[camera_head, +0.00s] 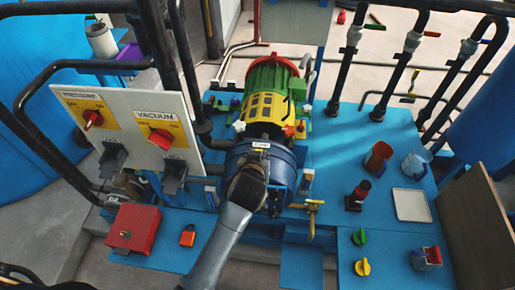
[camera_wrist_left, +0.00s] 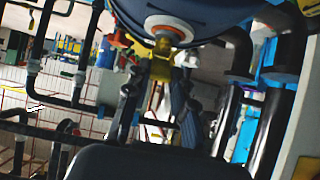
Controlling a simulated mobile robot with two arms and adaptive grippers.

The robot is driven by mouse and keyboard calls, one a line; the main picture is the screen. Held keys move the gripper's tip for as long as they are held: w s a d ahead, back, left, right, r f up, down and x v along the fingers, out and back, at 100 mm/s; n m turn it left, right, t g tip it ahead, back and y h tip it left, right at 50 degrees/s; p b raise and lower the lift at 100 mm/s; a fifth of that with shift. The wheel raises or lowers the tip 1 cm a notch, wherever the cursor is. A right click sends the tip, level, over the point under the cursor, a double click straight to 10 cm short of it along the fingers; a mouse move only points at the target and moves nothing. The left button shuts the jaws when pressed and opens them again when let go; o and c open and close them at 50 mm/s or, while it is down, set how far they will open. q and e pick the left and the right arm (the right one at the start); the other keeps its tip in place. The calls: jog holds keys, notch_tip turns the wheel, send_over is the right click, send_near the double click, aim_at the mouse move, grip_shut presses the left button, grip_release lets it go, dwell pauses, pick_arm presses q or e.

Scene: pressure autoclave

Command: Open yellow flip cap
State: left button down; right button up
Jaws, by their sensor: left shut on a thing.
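A small yellow cap (camera_wrist_left: 163,47) shows in the left wrist view, just below a white and orange ring on the underside of a dark blue rounded body (camera_wrist_left: 195,12). My left gripper (camera_wrist_left: 163,72) has its two dark fingers closed at this yellow part. In the head view my left gripper (camera_head: 247,186) is in front of the blue cylinder end (camera_head: 283,165) of the machine. Its wrist hides the fingertips and the cap there. My right gripper is not in view.
A panel with red VACUUM (camera_head: 160,138) and PRESSURE (camera_head: 92,118) knobs stands left of the arm. A brass-coloured valve handle (camera_head: 313,207) sticks out close on the right. A red box (camera_head: 134,228) lies at lower left. Black pipes (camera_head: 350,70) rise at the back right.

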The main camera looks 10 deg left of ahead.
pick_arm(q)
jog(key=shift+r, duration=0.1)
dwell(0.3)
jog(key=c, duration=1.1)
grip_release()
jog(key=shift+w, duration=0.15)
jog(key=shift+s+r, duration=0.2)
jog(key=shift+s, duration=0.25)
jog(key=s, duration=0.5)
jog(key=s+r, duration=0.1)
jog(key=s, duration=0.4)
jog(key=s+r, duration=0.1)
jog(key=s, duration=0.4)
jog(key=shift+s+r, duration=0.15)
jog(key=shift+r, duration=0.05)
